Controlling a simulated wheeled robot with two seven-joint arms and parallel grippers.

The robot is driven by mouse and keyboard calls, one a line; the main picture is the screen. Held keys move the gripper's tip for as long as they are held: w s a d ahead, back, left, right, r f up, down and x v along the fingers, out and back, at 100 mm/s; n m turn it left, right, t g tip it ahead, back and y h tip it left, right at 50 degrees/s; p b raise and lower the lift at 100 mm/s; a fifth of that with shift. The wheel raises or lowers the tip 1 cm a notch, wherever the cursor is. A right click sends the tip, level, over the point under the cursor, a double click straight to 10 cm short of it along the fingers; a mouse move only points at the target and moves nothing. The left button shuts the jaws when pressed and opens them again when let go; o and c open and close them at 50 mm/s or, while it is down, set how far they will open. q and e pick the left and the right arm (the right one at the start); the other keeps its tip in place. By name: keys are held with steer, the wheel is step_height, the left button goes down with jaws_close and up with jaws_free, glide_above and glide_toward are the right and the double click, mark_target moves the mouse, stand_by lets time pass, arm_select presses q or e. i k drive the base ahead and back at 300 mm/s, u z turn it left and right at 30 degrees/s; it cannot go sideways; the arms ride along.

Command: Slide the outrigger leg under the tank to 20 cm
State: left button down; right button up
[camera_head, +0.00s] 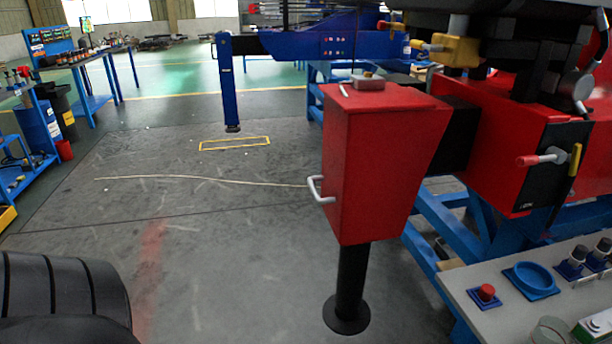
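A red tapered box, which looks like the tank (371,160), stands right of centre with a white handle (316,189) on its left side. The black outrigger leg (352,282) comes straight down from under it and ends in a round black foot (347,314) close to the grey floor. I cannot tell whether the foot touches the floor. A black beam (457,137) joins the red box to a red housing (504,150) at the right. Neither of my grippers is in view.
A worktop (465,283) with a red button (487,291) and a blue dish (531,279) is at lower right. A blue leg (229,90) stands farther back near a yellow floor outline (234,143). A black ribbed shape (62,295) fills the lower left. Floor between is mostly clear.

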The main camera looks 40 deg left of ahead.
mark_target(381, 139)
steer(key=u, duration=2.6)
steer(key=k, duration=0.8)
steer(key=z, duration=1)
steer(key=i, duration=1)
steer(key=k, duration=0.5)
steer(key=u, duration=0.6)
steer(key=i, duration=0.55)
steer(key=u, duration=0.2)
